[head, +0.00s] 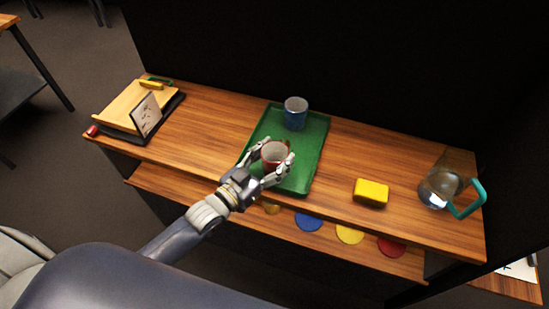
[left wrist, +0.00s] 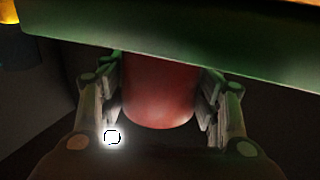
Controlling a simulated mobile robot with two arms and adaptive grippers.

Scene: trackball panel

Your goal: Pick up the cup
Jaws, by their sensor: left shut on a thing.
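A red cup (head: 274,154) with a pale inside is upright at the tray's near part in the head view. My left gripper (head: 271,160) is shut on it, with one finger on each side. In the left wrist view the red cup (left wrist: 160,92) sits between the two fingers of my left gripper (left wrist: 160,100). A blue cup (head: 295,114) stands on the green tray (head: 312,143), farther back. I cannot tell whether the red cup touches the tray. My right gripper is not in view.
The wooden shelf (head: 215,110) holds a yellow sponge-like block (head: 371,192) right of the tray and a clear jug with a teal handle (head: 440,183) at the right. A small framed card (head: 146,115) stands at the left. Coloured discs lie on the lower shelf. A dark panel rises behind.

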